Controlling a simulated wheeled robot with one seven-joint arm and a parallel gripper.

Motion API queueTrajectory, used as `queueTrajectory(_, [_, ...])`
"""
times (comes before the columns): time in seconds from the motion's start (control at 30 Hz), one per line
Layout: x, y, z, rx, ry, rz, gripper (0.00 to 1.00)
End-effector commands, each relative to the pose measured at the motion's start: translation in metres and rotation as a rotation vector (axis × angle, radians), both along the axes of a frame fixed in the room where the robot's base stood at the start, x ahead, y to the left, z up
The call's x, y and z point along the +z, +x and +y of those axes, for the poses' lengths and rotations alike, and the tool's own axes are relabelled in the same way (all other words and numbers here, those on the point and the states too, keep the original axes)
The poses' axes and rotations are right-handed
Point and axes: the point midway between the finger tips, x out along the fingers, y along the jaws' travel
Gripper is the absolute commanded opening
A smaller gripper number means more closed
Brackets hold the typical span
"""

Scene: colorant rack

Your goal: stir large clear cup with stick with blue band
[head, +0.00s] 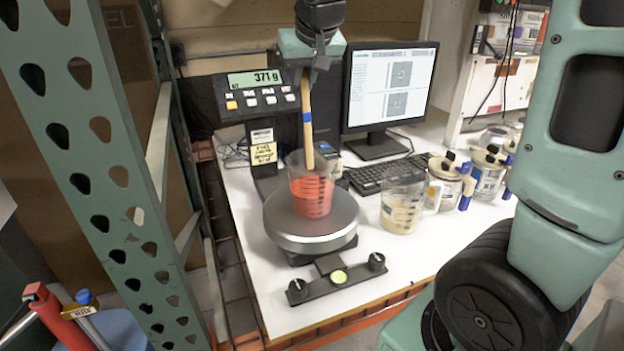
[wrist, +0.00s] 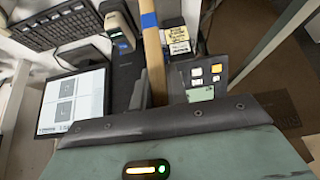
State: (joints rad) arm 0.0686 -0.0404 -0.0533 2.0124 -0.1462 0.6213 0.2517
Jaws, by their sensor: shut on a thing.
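The wooden stick with the blue band (head: 307,120) hangs roughly upright from my gripper (head: 314,68), which is shut on its upper end. The stick also shows in the wrist view (wrist: 152,50), rising between the fingers with its blue band near the top edge. A clear cup (head: 312,183) with red liquid stands on the scale's round plate. The stick's lower part is inside this cup; its tip is hidden by the liquid or cup wall. My gripper is well above the rim. A second clear cup (head: 403,203) with beige contents stands on the table to the right.
The scale (head: 312,225) has a display (head: 254,79) reading 371 g behind the cup. A monitor (head: 389,88) and keyboard (head: 385,172) stand behind. A green rack post (head: 95,130) rises at left.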

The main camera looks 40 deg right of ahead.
Motion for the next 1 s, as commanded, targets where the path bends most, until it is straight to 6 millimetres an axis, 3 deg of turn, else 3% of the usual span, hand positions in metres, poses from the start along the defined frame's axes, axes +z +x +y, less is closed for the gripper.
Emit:
queueTrajectory(0.5, [0.041, 0.006, -0.002, 0.000, 0.000, 0.001, 0.00])
queueTrajectory(1.0, [0.044, 0.007, -0.002, 0.000, 0.000, 0.001, 0.00])
